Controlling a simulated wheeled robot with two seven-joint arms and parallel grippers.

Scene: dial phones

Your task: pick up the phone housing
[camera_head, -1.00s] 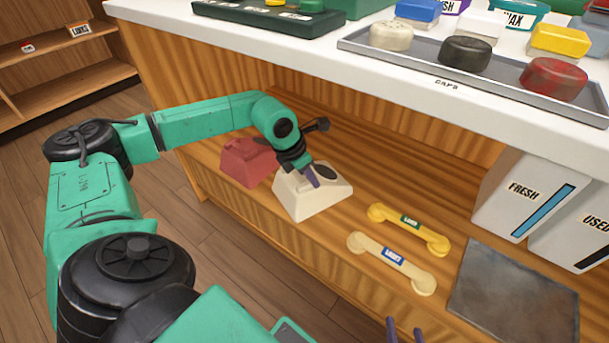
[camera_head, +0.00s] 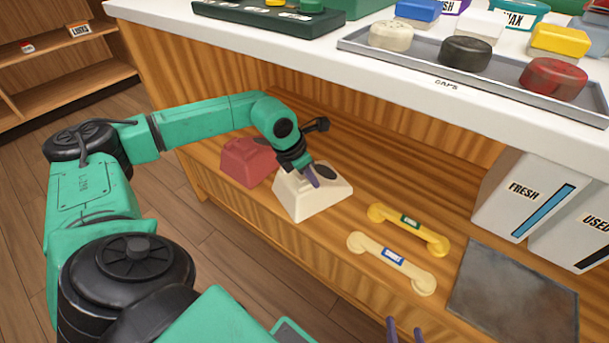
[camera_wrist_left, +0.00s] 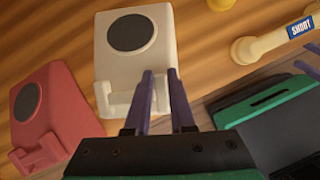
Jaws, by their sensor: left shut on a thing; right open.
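A cream phone housing (camera_head: 308,197) with a dark round dial spot sits on the wooden lower shelf. My left gripper (camera_head: 313,178) is at its top edge, shut on it. In the left wrist view the housing (camera_wrist_left: 138,50) lies beyond the purple fingers (camera_wrist_left: 158,92), which meet its cradle end. A red phone housing (camera_head: 246,160) stands just to the left; it also shows in the left wrist view (camera_wrist_left: 42,115). My right gripper (camera_head: 405,331) shows only as purple fingertips at the bottom edge, apart and empty.
A yellow handset (camera_head: 430,238) and a cream handset (camera_head: 365,245) lie to the right on the shelf. A grey mat (camera_head: 515,295) and the bins marked FRESH (camera_head: 510,205) and USED (camera_head: 590,240) are further right. The white counter (camera_head: 300,55) overhangs behind.

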